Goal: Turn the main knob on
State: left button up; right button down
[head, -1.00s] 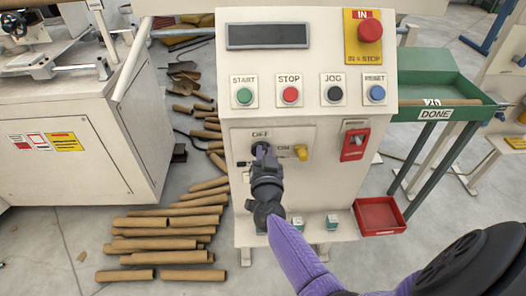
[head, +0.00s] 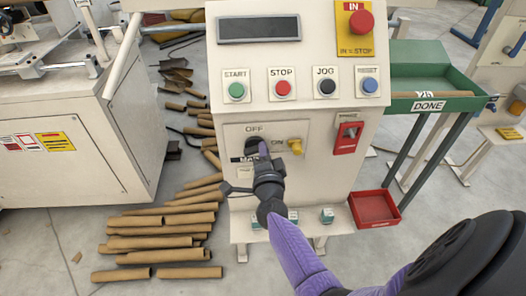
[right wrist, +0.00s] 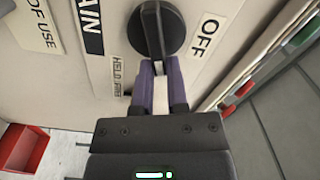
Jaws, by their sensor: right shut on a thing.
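The main knob (right wrist: 152,32) is a black rotary knob with a raised bar, on the cream control panel below the OFF label (head: 254,129). In the right wrist view the bar runs roughly up and down, with OFF to its right and the MAIN label to its left. My right gripper (right wrist: 160,70) has purple fingers shut on the near end of the bar. My left gripper is out of view.
A yellow knob (head: 296,147) and a red switch (head: 348,134) sit right of my gripper. Above are several coloured push buttons and a red stop button (head: 361,21). A red tray (head: 374,207) and cardboard tubes (head: 160,235) lie on either side below.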

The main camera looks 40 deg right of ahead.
jog(key=shift+f+m+b, duration=0.25)
jog(key=shift+m, duration=0.75)
jog(key=shift+f+m+b, duration=0.2)
jog(key=shift+m+b, duration=0.05)
jog(key=shift+m, duration=0.75)
jog(key=c, duration=0.6)
grip_release()
jog(key=shift+c, duration=0.2)
jog(key=shift+s, duration=0.1)
